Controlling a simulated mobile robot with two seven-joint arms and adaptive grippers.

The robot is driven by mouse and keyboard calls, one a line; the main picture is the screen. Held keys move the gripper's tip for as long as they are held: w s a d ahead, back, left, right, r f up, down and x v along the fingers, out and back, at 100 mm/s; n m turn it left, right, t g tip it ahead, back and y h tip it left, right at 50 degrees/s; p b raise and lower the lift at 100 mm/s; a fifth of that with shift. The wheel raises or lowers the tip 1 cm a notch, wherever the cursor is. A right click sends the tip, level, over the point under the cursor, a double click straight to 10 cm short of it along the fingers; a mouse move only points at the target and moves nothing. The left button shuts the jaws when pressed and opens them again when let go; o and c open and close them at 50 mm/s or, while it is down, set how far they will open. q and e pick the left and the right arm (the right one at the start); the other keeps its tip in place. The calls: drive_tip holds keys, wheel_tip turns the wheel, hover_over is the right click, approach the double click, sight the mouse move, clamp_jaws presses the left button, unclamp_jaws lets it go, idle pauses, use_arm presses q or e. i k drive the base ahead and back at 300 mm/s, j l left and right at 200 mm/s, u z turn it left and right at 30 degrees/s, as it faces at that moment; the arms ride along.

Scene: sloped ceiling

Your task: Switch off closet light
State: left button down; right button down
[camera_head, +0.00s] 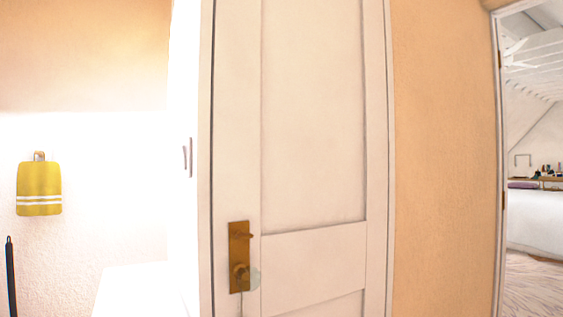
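A white panelled door (312,130) stands upright in the middle of the head view and appears closed in its frame. A brass plate with a knob (239,257) is on its left side. No light switch can be clearly made out. A bright glow lights the wall at the left, but its source is not visible. Neither of my grippers is in view.
A yellow towel with white stripes (39,188) hangs on the left wall. A white surface (135,291) is at the lower left, beside a dark upright rod (11,275). At the right, an open doorway shows a room with a white bed (535,220) and a rug (532,285).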

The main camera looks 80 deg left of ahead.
sight(182, 148)
drive_tip(key=u, duration=2.95)
